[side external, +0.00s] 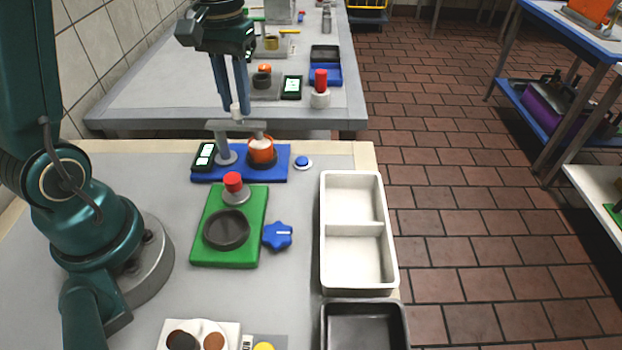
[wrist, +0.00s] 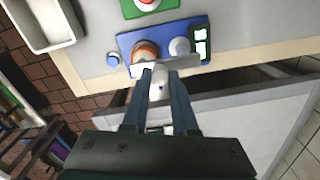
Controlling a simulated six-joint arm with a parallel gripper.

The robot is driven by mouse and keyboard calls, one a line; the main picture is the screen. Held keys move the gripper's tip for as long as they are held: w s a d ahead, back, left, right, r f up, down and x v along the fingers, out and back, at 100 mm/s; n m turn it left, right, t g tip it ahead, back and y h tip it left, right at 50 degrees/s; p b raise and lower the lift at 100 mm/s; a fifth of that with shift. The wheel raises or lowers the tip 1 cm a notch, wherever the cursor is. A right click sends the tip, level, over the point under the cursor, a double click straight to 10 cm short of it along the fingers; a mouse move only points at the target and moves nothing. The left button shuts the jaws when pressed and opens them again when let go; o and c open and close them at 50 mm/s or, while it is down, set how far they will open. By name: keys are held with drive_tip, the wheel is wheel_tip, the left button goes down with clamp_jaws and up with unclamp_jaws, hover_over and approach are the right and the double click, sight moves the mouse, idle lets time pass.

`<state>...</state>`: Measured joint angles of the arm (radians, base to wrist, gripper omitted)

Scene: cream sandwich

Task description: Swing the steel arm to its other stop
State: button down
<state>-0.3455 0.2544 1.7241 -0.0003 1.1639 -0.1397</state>
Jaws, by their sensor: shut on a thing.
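The steel arm (side external: 245,127) sits on a grey post (side external: 225,150) on the blue board (side external: 282,165). It reaches right from the post, with its end over an orange cup (side external: 262,152) with pale content. In the wrist view the steel arm (wrist: 180,63) lies across the board's edge, its end by the orange cup (wrist: 145,50). My gripper (side external: 234,108) points down and is shut on the pale upright knob (side external: 236,114) of the steel arm. In the wrist view the knob (wrist: 159,82) shows between my fingers (wrist: 160,88).
A black device with lit panels (side external: 204,156) stands left of the post. A blue button (side external: 303,162) is right of the board. A green board (side external: 256,210) with a red button, a blue star knob (side external: 278,236) and a white tray (side external: 325,245) lie nearer.

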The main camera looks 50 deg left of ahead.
drive_tip(key=shift+s+m, duration=0.9)
drive_tip(key=shift+m, duration=2)
drive_tip(key=shift+s+m, duration=0.9)
drive_tip(key=shift+m, duration=2)
drive_tip(key=shift+s+m, duration=0.9)
drive_tip(key=shift+m, duration=2)
drive_tip(key=c, duration=0.7)
unclamp_jaws()
drive_tip(key=shift+r, duration=2.6)
